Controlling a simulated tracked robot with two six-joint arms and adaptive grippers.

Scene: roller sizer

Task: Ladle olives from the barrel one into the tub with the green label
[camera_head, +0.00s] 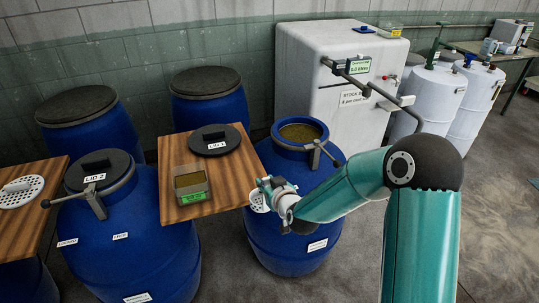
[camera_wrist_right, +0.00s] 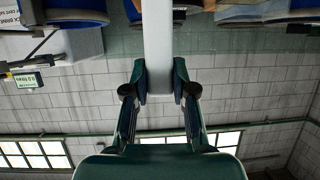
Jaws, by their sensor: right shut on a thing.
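The open blue barrel (camera_head: 277,235) stands right of centre in the head view, with a greenish-brown fill (camera_head: 299,132) in its mouth. The clear tub with the green label (camera_head: 192,183) sits on a wooden board (camera_head: 222,189) left of that barrel. My right gripper (camera_head: 279,194) is in front of the barrel, to the right of the tub. In the right wrist view my right gripper (camera_wrist_right: 159,85) is shut on a pale handle (camera_wrist_right: 158,40). A white perforated ladle bowl (camera_head: 259,201) shows beside the gripper, near the board's right edge. I cannot tell what it holds. My left gripper is not in view.
A black lid marked LID 1 (camera_head: 215,140) lies on the board behind the tub. A barrel with a black lid marked LID 2 (camera_head: 96,173) stands at left. A white perforated piece (camera_head: 19,191) lies on another board. A clamp lever (camera_head: 322,153) projects at the open barrel's rim.

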